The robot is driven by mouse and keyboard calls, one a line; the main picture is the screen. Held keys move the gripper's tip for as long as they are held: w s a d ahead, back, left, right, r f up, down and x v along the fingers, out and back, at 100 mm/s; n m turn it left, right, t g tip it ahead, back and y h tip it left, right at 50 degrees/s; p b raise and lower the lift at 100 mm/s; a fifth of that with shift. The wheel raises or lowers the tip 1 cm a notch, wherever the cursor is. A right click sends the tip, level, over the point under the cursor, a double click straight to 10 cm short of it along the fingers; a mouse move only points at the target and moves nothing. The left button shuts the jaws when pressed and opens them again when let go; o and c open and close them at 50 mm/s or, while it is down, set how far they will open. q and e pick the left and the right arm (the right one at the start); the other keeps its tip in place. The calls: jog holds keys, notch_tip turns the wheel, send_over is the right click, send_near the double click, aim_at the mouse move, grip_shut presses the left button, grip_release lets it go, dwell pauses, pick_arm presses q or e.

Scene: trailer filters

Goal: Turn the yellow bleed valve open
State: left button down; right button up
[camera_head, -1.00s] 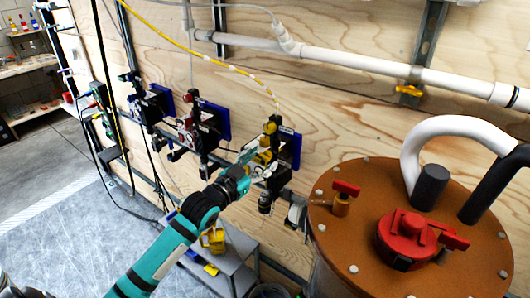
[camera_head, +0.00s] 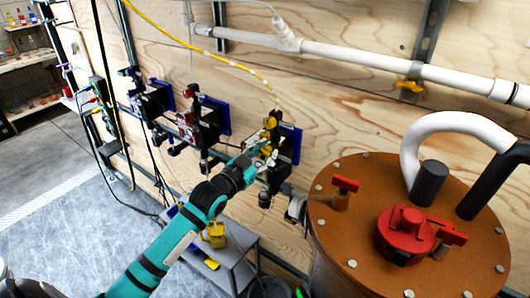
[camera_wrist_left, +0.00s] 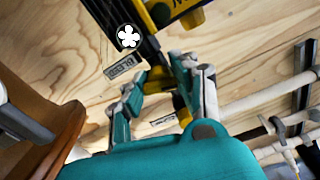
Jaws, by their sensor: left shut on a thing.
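The wall-mounted filter unit with yellow parts (camera_head: 271,123) hangs on the plywood wall right of the middle in the head view. My left gripper (camera_head: 254,159) reaches it from the lower left, with its fingers at the unit's yellow middle part. In the left wrist view the left gripper (camera_wrist_left: 167,84) has its two fingers around a small yellow piece, the yellow bleed valve (camera_wrist_left: 181,106), which is partly hidden by the fingers. A larger yellow and black body (camera_wrist_left: 176,12) is just above them. My right gripper is not in view.
Two similar units, one red (camera_head: 188,122) and one black (camera_head: 150,103), hang to the left. A brown tank (camera_head: 350,240) with red valves stands close on the right. A grey cart (camera_head: 235,262) holds yellow items below. A white pipe (camera_head: 365,58) runs above.

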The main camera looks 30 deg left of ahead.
pick_arm(q)
jog(key=shift+r+n+p, duration=0.2)
jog(key=shift+n+p, duration=0.4)
jog(key=shift+n, duration=0.2)
jog(key=shift+f+n, duration=0.15)
jog(key=shift+n, duration=0.55)
jog(key=c, duration=1.5)
grip_release()
jog(key=shift+f, duration=0.1)
jog(key=o, duration=0.6)
jog(key=shift+s, duration=0.1)
jog(key=shift+s, duration=0.25)
jog(key=s, duration=0.3)
jog(key=s+a, duration=0.1)
jog(key=s, duration=0.7)
jog(key=shift+s+a, duration=0.15)
jog(key=shift+a, duration=0.2)
